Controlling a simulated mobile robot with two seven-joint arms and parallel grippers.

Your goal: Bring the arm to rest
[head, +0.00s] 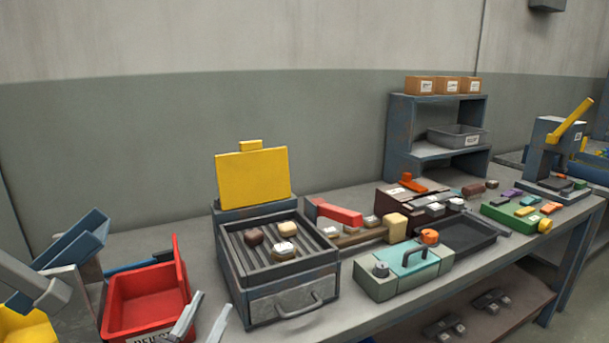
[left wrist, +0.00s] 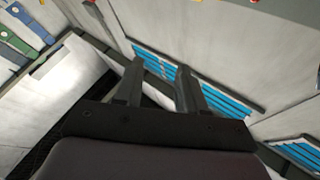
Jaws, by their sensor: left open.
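My left gripper (head: 212,303) shows at the bottom edge of the head view, its two pale fingers pointing up with a gap between them. It is open and appears empty. In the picture it lies in front of the bench, between the red bin and the grey slatted box. In the left wrist view the two dark fingers (left wrist: 157,88) stand apart with nothing between them. The rest of the arm is mostly out of the head view. My right gripper is not in view.
A red bin (head: 148,298) and a grey slatted box (head: 292,301) with a raised yellow panel (head: 252,176) stand close by. A teal-topped case (head: 405,268), dark tray (head: 465,240) and shelf unit (head: 437,152) stand farther right. Blue slatted panels (left wrist: 222,93) show beyond the fingers.

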